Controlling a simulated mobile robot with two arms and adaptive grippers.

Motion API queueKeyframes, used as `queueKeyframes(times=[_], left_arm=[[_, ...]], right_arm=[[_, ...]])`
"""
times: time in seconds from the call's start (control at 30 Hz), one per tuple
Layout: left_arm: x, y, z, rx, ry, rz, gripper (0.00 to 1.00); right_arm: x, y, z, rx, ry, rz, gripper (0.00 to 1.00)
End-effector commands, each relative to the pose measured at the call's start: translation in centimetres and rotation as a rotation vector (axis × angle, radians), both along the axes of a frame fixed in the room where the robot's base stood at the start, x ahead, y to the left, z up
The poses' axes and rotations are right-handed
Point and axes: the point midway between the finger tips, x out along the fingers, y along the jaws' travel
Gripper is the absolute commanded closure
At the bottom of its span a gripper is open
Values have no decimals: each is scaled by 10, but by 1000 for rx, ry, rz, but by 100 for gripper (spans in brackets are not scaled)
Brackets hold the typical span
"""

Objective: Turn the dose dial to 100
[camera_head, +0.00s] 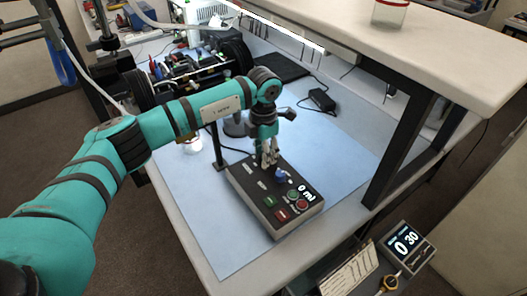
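A dark control box (262,203) with a sloping face stands on the blue mat. Its small display (306,194) reads 0 ml. A blue knob, the dose dial (281,175), sits on its upper part, with green and red buttons (301,204) in front. My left gripper (269,161) points down over the back of the box, just behind and left of the dial. The fingers are too small to tell whether they are spread or touch the dial. My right gripper is out of view.
A raised shelf (455,62) with a dark leg is at right, bearing a red-lidded jar (390,12). A screen (405,245) reading 0 and 30 is at lower right.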

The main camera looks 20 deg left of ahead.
Motion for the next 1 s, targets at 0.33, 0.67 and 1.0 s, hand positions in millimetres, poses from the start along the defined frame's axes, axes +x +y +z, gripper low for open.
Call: queueKeyframes(times=[0.33,0.67,1.0], left_arm=[[0,0,0,0,0,0,100],[0,0,0,0,-1,54,100],[1,1,-1,1,-2,299,100]], right_arm=[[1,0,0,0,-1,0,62],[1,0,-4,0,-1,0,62],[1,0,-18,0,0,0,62]])
